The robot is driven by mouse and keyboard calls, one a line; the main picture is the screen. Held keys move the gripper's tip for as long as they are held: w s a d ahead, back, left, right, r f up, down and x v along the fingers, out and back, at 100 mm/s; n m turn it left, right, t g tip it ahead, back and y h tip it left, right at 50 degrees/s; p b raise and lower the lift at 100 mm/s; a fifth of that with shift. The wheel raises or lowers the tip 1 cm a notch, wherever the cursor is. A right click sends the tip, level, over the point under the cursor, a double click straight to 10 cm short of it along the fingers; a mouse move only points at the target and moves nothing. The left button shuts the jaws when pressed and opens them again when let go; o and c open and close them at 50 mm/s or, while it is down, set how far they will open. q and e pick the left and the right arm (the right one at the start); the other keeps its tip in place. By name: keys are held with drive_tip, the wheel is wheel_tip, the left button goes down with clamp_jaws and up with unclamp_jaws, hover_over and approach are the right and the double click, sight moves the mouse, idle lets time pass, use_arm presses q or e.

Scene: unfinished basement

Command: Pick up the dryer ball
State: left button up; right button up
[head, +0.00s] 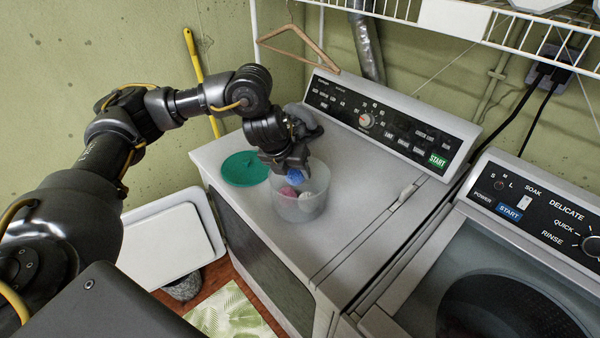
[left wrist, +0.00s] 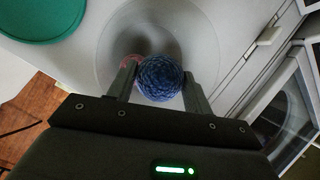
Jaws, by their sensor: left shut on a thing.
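The dryer ball (head: 295,177) is blue with a knobbly, woven-looking surface. My left gripper (head: 291,171) is shut on it, and the left wrist view shows the blue ball (left wrist: 160,78) between the two fingers. The gripper and ball are at the mouth of a translucent round tub (head: 301,209) on top of the dryer. A pink ball (head: 287,192) and a whitish one lie in the tub. Whether the blue ball touches them, I cannot tell. My right gripper is not in view.
A green round lid (head: 244,169) lies on the dryer top (head: 345,220) left of the tub. The dryer's control panel (head: 390,123) rises behind. A washer (head: 520,260) stands at the right. A wooden hanger (head: 298,45) hangs from the wire shelf above.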

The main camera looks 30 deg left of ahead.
use_arm(q)
drive_tip(key=s+r, duration=0.4)
drive_tip(key=s, duration=0.5)
drive_tip(key=shift+d, duration=0.15)
drive_tip(key=shift+s, duration=0.1)
drive_tip(key=o, duration=0.3)
drive_tip(key=shift+c, duration=0.6)
